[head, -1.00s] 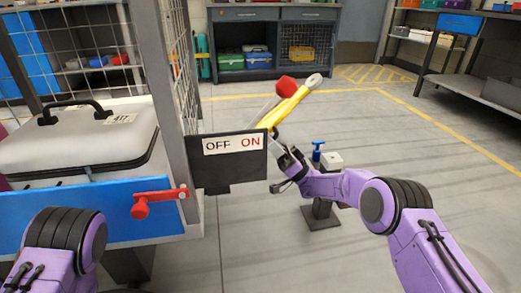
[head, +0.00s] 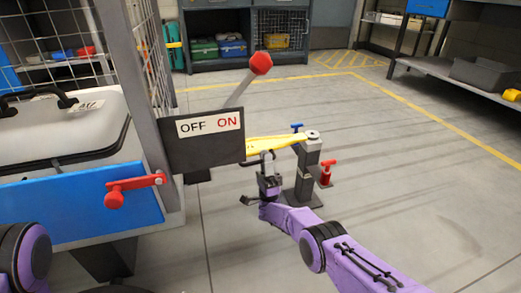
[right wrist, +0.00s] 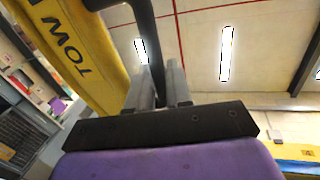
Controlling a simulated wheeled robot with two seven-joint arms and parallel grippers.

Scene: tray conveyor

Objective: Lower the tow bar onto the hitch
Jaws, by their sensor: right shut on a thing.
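The yellow tow bar (head: 282,142) runs nearly level from behind the OFF/ON sign to the right. Its ring end (head: 313,134) is at the top of the grey hitch post (head: 304,172); I cannot tell whether it is fully seated. My right gripper (head: 267,160) is below the bar, shut on its black handle. In the right wrist view, the fingers (right wrist: 160,90) close around the black handle (right wrist: 150,45), beside the yellow bar (right wrist: 75,55) marked TOW. Only my left arm's purple link shows at the lower left; its gripper is out of view.
The dark OFF/ON sign (head: 202,142) and a lever with a red knob (head: 261,64) stand left of the post. A red handle (head: 326,170) and a blue handle (head: 297,127) are near the post. Floor to the right is clear.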

